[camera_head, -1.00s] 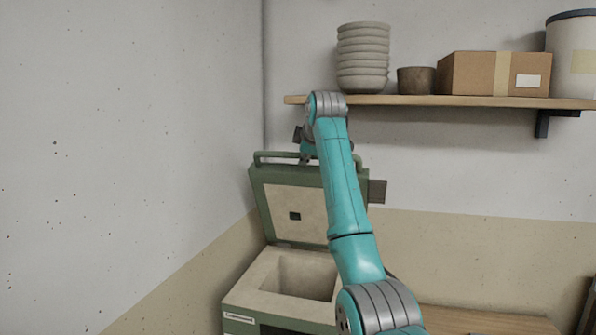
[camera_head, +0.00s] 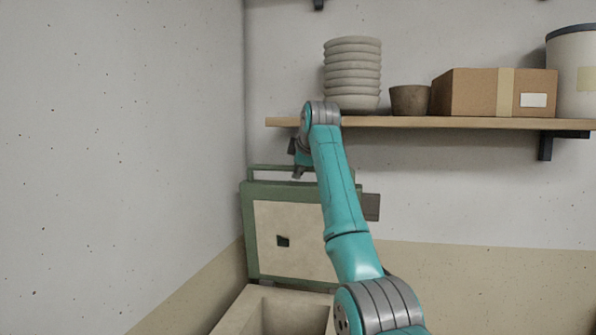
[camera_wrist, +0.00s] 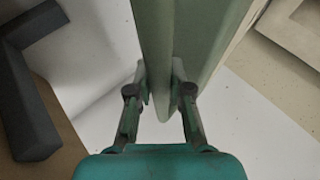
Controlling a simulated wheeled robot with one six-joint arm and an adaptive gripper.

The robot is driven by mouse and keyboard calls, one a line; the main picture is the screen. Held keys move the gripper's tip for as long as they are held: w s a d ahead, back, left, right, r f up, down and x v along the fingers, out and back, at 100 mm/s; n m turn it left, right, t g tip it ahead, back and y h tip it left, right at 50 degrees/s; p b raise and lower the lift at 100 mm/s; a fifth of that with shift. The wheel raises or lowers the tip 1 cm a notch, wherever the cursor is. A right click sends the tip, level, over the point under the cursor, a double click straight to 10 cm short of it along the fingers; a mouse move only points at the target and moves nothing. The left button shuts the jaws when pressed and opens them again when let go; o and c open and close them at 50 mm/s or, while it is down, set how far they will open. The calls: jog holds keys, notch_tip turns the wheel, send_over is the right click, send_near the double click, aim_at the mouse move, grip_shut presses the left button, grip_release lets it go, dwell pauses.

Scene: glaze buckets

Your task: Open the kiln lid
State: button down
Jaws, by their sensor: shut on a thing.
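The green kiln (camera_head: 238,310) stands at the lower centre of the head view, with its pale open chamber showing at the bottom edge. Its lid (camera_head: 250,220) is raised and stands about upright at the back. The lid's pale underside (camera_head: 305,225) with a dark square hole faces me. A green handle bar (camera_head: 270,168) runs along the lid's top edge. My gripper (camera_head: 299,172) is at that bar, partly hidden by my arm. In the wrist view, my gripper (camera_wrist: 160,95) has its two fingers on either side of a green part of the lid (camera_wrist: 165,40), shut on it.
A wooden shelf (camera_head: 450,122) is behind my arm, holding stacked bowls (camera_head: 352,75), a brown pot (camera_head: 409,100), a cardboard box (camera_head: 480,92) and a white bucket (camera_head: 575,75). A grey wall (camera_head: 120,130) stands close on the left.

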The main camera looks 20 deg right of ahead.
jog(key=c, duration=1)
grip_release()
jog(key=shift+c, duration=0.2)
jog(key=v, duration=1.2)
